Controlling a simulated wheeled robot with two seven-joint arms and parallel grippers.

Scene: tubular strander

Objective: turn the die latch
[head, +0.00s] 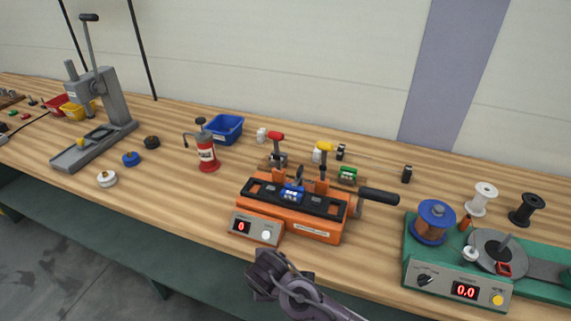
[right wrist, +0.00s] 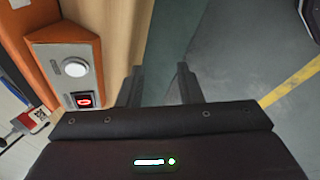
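The orange strander (head: 325,230) stands on the bench in the middle of the head view, with black top plates, a blue block (head: 291,192) at its centre and a black crank handle (head: 378,196) at its right. I cannot tell for sure which part is the die latch. A grey control box (head: 256,229) with a red digit and white button is at its front left; the control box also shows in the right wrist view (right wrist: 70,68). My right gripper (head: 268,266) is in front of the strander, apart from it. Its fingers (right wrist: 158,84) are spread and empty. My left gripper is out of view.
A green machine (head: 455,275) with a spool and turntable stands at right. A red bottle (head: 207,154), blue bin (head: 223,129) and grey lever press (head: 105,105) stand to the left. Red-topped (head: 277,146) and yellow-topped (head: 324,157) tools stand behind the strander.

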